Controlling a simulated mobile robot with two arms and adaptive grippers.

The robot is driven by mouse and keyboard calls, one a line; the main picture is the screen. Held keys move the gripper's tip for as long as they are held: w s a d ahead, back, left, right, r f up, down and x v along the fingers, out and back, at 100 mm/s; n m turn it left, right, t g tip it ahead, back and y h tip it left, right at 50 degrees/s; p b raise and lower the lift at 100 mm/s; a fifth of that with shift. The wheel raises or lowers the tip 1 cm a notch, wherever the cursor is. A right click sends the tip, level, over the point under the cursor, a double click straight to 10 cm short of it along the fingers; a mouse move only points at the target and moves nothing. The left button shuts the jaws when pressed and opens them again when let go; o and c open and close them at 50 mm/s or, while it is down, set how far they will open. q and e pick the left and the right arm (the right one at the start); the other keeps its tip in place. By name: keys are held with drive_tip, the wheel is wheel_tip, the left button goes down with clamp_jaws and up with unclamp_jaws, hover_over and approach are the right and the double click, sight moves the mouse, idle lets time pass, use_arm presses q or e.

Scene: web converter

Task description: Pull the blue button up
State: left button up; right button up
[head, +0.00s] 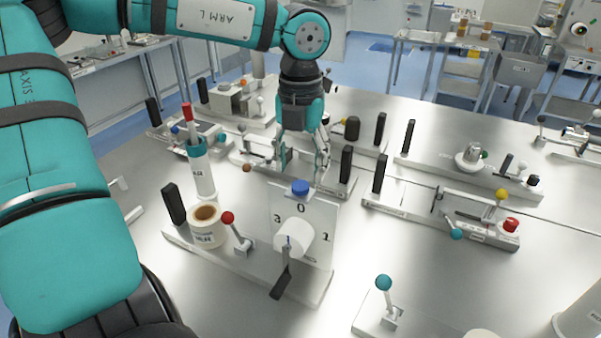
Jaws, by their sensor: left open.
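The blue button (300,187) sits on top of a white upright plate (323,245) marked with 3, 0 and 1. My left gripper (302,168) points down just above and behind the blue button, its two fingers spread apart with a gap between them. In this view the fingertips lie to either side of the button and a little higher in the picture. I cannot tell whether they touch it. My right gripper is not in view.
A white knob with a black lever (283,275) is on the plate's front. Black posts (346,166) rise behind. A teal-ball lever (384,284) stands at front right.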

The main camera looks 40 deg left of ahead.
sight(300, 185)
use_arm(q)
drive_tip(key=shift+f, duration=1.9)
clamp_jaws()
